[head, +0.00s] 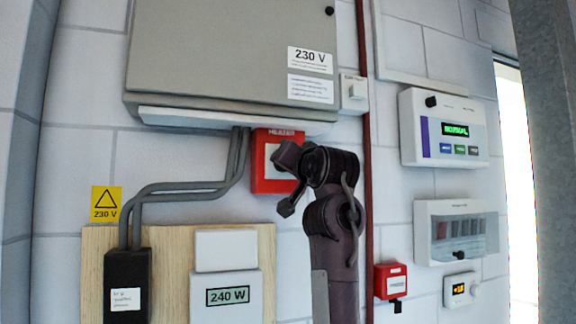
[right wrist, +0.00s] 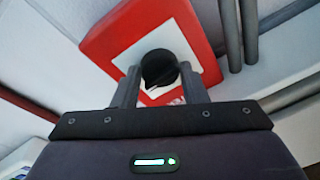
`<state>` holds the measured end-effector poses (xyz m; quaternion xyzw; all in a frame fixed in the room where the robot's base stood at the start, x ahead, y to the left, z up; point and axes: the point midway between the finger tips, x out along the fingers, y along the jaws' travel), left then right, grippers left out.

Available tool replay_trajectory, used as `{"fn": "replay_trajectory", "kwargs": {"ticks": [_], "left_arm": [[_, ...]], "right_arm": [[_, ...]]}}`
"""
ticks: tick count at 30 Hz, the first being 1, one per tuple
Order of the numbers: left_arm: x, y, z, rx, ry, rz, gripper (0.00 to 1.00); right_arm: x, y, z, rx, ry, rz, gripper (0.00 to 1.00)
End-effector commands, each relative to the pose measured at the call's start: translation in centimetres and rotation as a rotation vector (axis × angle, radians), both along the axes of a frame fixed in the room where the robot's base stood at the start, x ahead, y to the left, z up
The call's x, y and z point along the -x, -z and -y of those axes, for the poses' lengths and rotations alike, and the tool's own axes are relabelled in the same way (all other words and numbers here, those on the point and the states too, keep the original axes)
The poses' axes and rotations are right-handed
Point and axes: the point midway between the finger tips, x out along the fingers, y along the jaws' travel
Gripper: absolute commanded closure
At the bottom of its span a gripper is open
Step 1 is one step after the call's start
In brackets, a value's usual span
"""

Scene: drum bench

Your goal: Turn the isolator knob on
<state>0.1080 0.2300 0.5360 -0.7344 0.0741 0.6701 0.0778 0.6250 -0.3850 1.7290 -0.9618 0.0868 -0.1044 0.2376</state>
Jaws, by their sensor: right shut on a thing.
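The heater isolator is a red box (head: 262,182) with a white face, under the grey cabinet in the head view. It also fills the upper middle of the right wrist view (right wrist: 115,50). Its black knob (right wrist: 159,66) stands out from the white face. My right gripper (right wrist: 160,88) is shut on the knob, one finger on each side. In the head view my right arm covers the right part of the box and hides the knob. Which way the knob points cannot be told. My left gripper is in neither view.
A grey cabinet (head: 230,50) overhangs the isolator. Grey conduits (head: 185,187) run to its left, above a wooden board (head: 262,240) with a 240 W meter (head: 227,296). A dark red pipe (head: 367,150) runs down to its right. Another red box (head: 390,280) is lower right.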

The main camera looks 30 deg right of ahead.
Motion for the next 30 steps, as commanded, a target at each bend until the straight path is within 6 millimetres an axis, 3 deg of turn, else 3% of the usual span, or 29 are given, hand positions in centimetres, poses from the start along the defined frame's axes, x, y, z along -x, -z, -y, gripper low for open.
{"fn": "replay_trajectory", "kwargs": {"ticks": [19, 20, 21, 24, 30], "left_arm": [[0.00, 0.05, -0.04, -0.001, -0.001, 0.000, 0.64], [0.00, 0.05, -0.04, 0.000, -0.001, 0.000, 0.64], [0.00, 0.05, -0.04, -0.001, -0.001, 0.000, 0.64], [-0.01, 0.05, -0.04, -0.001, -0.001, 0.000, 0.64], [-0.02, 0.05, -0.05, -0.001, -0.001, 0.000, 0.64]], "right_arm": [[0.04, -0.10, -0.05, -0.046, 0.000, 0.013, 0.84], [0.04, -0.09, -0.05, -0.046, 0.000, 0.013, 0.57], [0.04, -0.09, -0.05, -0.046, 0.000, 0.013, 0.52], [0.03, -0.07, -0.05, -0.046, 0.000, 0.013, 0.40], [0.01, -0.04, -0.04, -0.046, 0.000, 0.012, 0.40]]}}
